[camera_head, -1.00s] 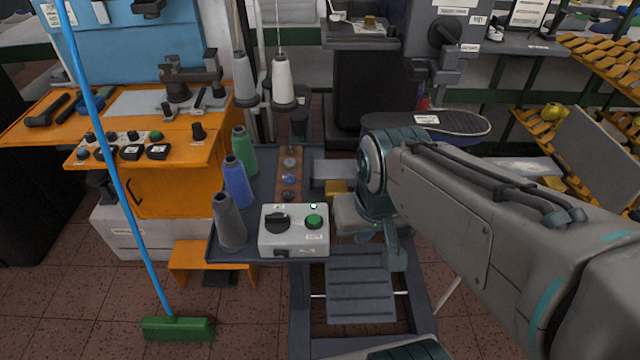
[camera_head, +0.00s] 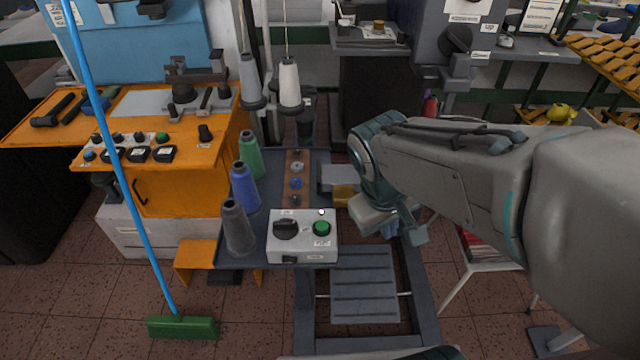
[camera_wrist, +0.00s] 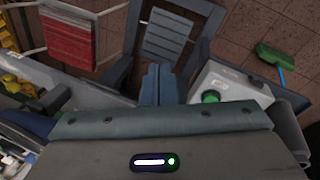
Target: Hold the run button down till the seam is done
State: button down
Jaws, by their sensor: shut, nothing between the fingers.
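A pale grey control box (camera_head: 304,252) sits at the front edge of a dark work table (camera_head: 245,263). On its top are a black knob (camera_head: 286,229) at left and a green button (camera_head: 321,228) at right, with a small white lamp (camera_head: 321,211) behind. In the wrist view the box (camera_wrist: 232,80) and the green button (camera_wrist: 210,96) lie just right of my fingers. My gripper (camera_wrist: 158,84) is shut and empty, fingers together, to the right of the box in the head view (camera_head: 388,231), apart from the button. My arm hides part of the table behind it.
Grey (camera_head: 237,228), blue (camera_head: 244,188) and green (camera_head: 250,155) thread cones stand left of the box. A slatted treadle (camera_head: 364,285) is below the table. A blue-handled broom (camera_head: 180,327) stands at left. A white-legged stool with red material shows in the wrist view (camera_wrist: 68,40).

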jog(key=w+a+r+n+t+h+p, duration=0.1)
jog(key=w+a+n+h+p, duration=0.2)
jog(key=w+a+n+h, duration=0.25)
jog(key=n+t+p, duration=0.1)
jog(key=n+t, duration=0.2)
jog(key=n, duration=0.3)
send_over(317, 227)
jog(key=shift+f, duration=0.1)
notch_tip(317, 227, down, 9)
jog(key=b, duration=0.6)
jog(key=shift+r+b, duration=0.2)
jog(key=shift+b, duration=0.2)
dwell(0.9)
jog(key=shift+f+b, duration=0.4)
jog(key=shift+b, duration=0.05)
